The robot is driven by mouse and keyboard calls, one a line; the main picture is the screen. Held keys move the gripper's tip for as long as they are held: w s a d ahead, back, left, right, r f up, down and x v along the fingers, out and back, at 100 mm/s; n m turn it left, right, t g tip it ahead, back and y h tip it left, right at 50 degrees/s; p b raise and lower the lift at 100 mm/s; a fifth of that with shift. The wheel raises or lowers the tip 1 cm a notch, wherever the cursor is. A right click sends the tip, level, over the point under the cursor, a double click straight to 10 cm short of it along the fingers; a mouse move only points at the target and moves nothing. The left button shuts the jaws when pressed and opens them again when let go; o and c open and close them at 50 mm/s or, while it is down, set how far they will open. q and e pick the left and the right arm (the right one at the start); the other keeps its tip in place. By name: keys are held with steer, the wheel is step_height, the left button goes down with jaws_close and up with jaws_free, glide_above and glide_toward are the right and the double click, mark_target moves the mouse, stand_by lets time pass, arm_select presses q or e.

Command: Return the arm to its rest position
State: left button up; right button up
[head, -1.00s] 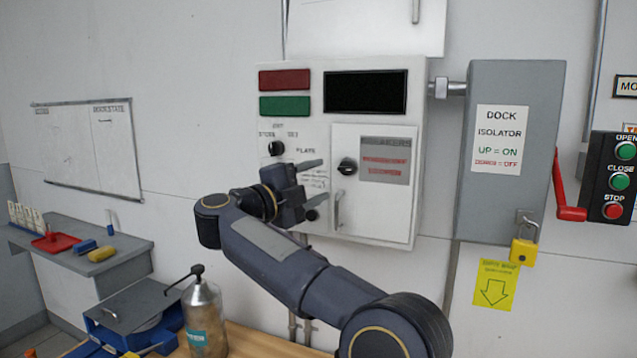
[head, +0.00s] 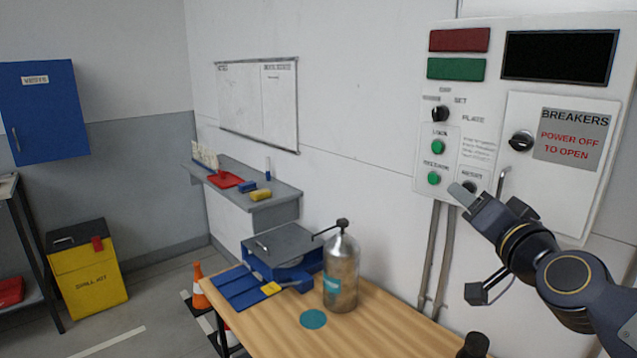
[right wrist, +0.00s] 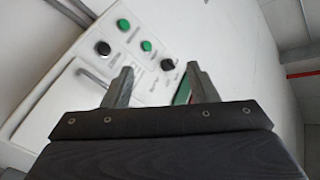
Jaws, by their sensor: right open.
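My right gripper (head: 468,200) is in front of the lower part of the control panel (head: 440,97) at the right of the head view. In the right wrist view its two fingers (right wrist: 160,88) stand apart with nothing between them. The panel shows there too, with black knobs and green buttons beyond the fingertips. My right arm comes in from the lower right. From these views I cannot tell the exact gap between fingers and panel. My left gripper is not in view.
A wooden table (head: 265,335) below holds a metal bottle (head: 341,272) and a blue device (head: 285,250). A grey shelf (head: 270,205), an orange cone (head: 199,287) and a yellow spill kit bin (head: 88,280) are to the left. The breaker door (head: 545,180) is shut, with a handle near my gripper.

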steer(key=s+a+f+n+g+y, duration=0.1)
steer(key=s+f+g, duration=0.5)
steer(key=s+f, duration=0.7)
steer(key=s+a+f+n+g, duration=0.3)
steer(key=s+f+g, duration=0.3)
steer(key=s+f, duration=0.8)
step_height(320, 180, down, 2)
steer(key=shift+n+g+y, duration=0.3)
steer(key=shift+y, duration=0.1)
steer(key=shift+w, duration=0.1)
